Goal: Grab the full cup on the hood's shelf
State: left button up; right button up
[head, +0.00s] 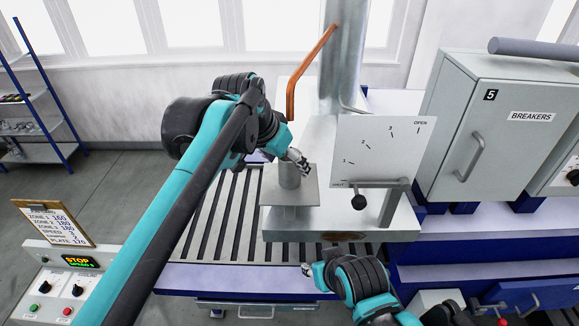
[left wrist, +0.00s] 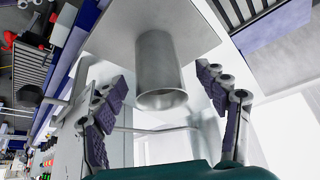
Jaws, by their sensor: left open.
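A grey metal cup (head: 289,176) stands upright on the small square shelf (head: 308,193) of the hood. My left gripper (head: 299,161) is at the cup's upper right in the head view and partly covers its top. In the left wrist view the cup (left wrist: 160,65) is between the two spread fingers of the open left gripper (left wrist: 162,84), with a gap on both sides. The cup's contents cannot be made out. My right gripper (head: 307,270) is low in front of the hood's base; its fingers are too small to read.
A copper pipe (head: 310,65) and a metal duct (head: 343,55) rise behind the shelf. A marked panel (head: 382,145) with a black-knobbed lever (head: 359,203) stands just right of it. A breaker cabinet (head: 500,125) is farther right. A slatted bed (head: 222,215) lies left and below.

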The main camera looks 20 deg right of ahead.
pick_arm(q)
jog(key=shift+x, duration=1.25)
jog(key=shift+r, duration=0.1)
jog(key=c, duration=1.4)
